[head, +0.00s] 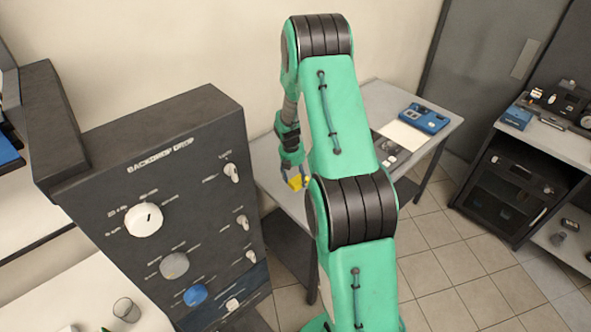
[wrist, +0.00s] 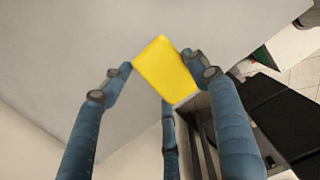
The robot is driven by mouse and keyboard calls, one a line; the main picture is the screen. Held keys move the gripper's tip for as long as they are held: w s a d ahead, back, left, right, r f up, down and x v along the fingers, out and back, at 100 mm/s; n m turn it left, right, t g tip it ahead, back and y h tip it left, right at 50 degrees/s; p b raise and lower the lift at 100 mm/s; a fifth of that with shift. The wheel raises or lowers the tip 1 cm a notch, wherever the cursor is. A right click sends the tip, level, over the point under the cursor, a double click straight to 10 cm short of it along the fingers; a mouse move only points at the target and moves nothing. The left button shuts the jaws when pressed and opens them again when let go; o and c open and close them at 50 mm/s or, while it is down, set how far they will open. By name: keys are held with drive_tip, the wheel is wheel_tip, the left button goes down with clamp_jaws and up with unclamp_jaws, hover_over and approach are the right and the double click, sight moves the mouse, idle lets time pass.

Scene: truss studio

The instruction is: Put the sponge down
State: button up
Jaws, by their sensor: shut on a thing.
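The yellow sponge (head: 294,183) is held at the end of my arm, in front of the grey table (head: 265,165) in the head view. My gripper (head: 293,172) is shut on it and points downward. In the wrist view the sponge (wrist: 163,68) sits between the blue fingers, its right edge against the right finger and its left corner by the left fingertip. Pale grey surface lies behind it. I cannot tell how far the sponge is from the tabletop. My arm hides much of the table's middle in the head view.
On the table's right part are a blue device (head: 424,118), a pale sheet (head: 403,135) and small dark-and-white items (head: 390,150). A tall dark panel labelled BACKDROP DROP (head: 160,190) stands left of the table. A shelf unit (head: 510,180) stands at the right.

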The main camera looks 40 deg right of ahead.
drive_tip(key=shift+s+d+f+n, duration=0.3)
drive_tip(key=shift+s+d+f, duration=0.05)
drive_tip(key=shift+s+f, duration=0.15)
drive_tip(key=shift+w, duration=0.1)
drive_tip(key=w+d, duration=0.2)
drive_tip(key=w, duration=0.2)
drive_tip(key=w+d+f, duration=0.1)
drive_tip(key=w+d, duration=0.2)
drive_tip(key=w, duration=0.2)
drive_tip(key=w+d, duration=0.3)
drive_tip(key=w, duration=0.1)
drive_tip(key=shift+w+d+f+p, duration=0.25)
drive_tip(key=shift+p, duration=0.15)
drive_tip(key=shift+f, duration=0.15)
drive_tip(key=shift+f, duration=1.6)
drive_tip(key=shift+f, duration=0.15)
